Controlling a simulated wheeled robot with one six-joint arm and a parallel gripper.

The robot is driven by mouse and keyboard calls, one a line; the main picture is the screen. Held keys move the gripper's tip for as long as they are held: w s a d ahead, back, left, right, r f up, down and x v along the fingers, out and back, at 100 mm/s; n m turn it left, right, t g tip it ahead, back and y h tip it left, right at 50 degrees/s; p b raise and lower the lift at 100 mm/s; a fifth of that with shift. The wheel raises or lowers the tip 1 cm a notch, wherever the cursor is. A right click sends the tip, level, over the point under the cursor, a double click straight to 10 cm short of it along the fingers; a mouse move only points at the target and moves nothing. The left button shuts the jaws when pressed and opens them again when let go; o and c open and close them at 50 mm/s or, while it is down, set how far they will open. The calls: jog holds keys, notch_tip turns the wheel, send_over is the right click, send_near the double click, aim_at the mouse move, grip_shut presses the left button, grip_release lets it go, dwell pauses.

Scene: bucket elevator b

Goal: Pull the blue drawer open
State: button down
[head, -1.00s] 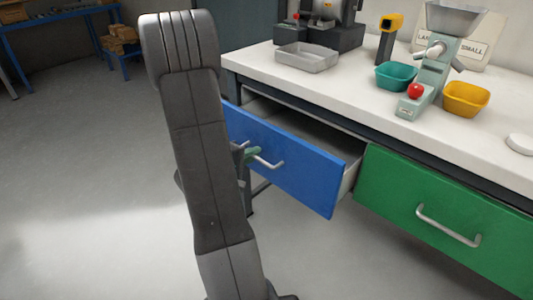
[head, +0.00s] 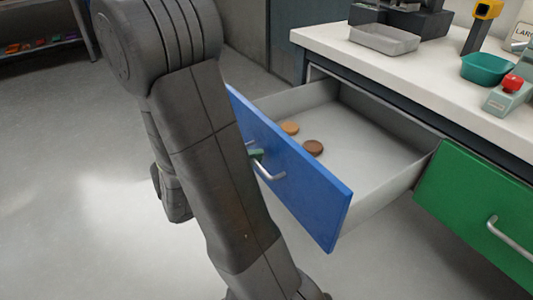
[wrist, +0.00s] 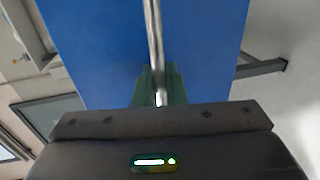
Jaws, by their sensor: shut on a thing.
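The blue drawer (head: 305,190) stands well out from the bench in the head view, and its grey inside shows. Its blue front also fills the upper middle of the wrist view (wrist: 95,50). The drawer's metal bar handle (head: 268,173) runs down to my gripper in the wrist view (wrist: 154,45). My gripper (wrist: 158,92) is shut on the handle, with its green fingers on either side of the bar. In the head view my arm hides the left part of the drawer front and most of my gripper (head: 256,153).
An orange disc (head: 290,128) and a brown disc (head: 313,148) lie inside the drawer. A closed green drawer (head: 480,205) is to its right. The white bench top (head: 420,75) holds a grey tray (head: 384,40) and a teal bin (head: 486,69). Grey floor in front is clear.

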jog(key=shift+v, duration=0.75)
jog(key=shift+f, duration=0.2)
jog(key=c, duration=1.6)
grip_release()
jog(key=shift+o, duration=0.2)
jog(key=shift+a, duration=0.1)
jog(key=p+v, duration=0.3)
jog(key=v, duration=1)
jog(key=shift+s+a, duration=0.25)
jog(key=shift+a, duration=0.05)
